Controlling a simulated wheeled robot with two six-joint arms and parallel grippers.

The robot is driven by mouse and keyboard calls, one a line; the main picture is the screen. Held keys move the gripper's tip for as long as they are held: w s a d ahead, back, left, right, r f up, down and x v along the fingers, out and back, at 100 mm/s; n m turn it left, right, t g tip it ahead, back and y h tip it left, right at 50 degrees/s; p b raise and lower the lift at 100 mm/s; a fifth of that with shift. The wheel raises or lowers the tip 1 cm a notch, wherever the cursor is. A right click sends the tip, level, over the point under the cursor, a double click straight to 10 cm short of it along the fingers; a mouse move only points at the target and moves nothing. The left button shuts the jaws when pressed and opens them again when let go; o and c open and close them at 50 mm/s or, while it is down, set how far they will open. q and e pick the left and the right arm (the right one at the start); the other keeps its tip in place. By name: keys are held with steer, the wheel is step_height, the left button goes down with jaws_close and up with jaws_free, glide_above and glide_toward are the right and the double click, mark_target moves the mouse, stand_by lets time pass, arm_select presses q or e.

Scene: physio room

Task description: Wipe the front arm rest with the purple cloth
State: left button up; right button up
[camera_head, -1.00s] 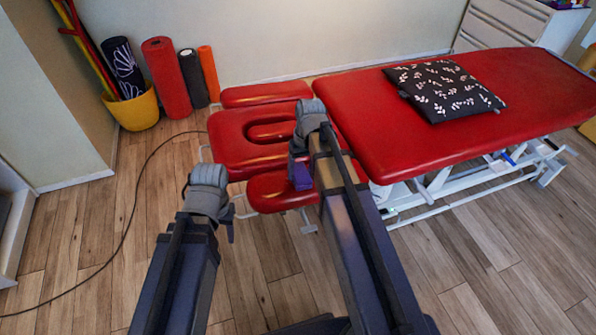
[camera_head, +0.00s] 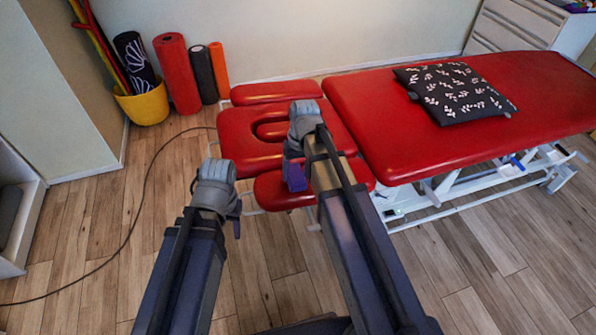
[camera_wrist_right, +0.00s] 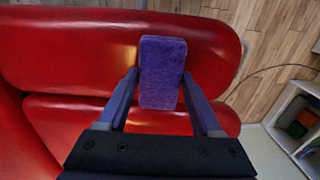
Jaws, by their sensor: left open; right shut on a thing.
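The front arm rest (camera_head: 272,190) is the small red pad at the near side of the red table's head end. My right gripper (camera_head: 295,160) is above it, shut on the purple cloth (camera_head: 297,180), which is at the pad's far edge in the head view. In the right wrist view the cloth (camera_wrist_right: 162,70) is a thick purple block between the two fingers, over red padding. I cannot tell whether it touches the pad. My right arm hides part of the arm rest. My left gripper (camera_head: 214,188) is open and empty, left of the arm rest.
The red face pad (camera_head: 235,135) with its opening and a back arm rest (camera_head: 275,92) lie beyond. The main red table (camera_head: 370,130) bears a black patterned cushion (camera_head: 455,92). Rolled mats (camera_head: 178,75) and a yellow pot (camera_head: 145,105) stand behind. A cable (camera_head: 140,200) crosses the floor.

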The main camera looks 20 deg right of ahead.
steer(key=r+p, duration=0.6)
steer(key=shift+d, duration=0.3)
steer(key=shift+d+r+p, duration=0.15)
steer(key=shift+r+p, duration=1.35)
steer(key=shift+r, duration=0.15)
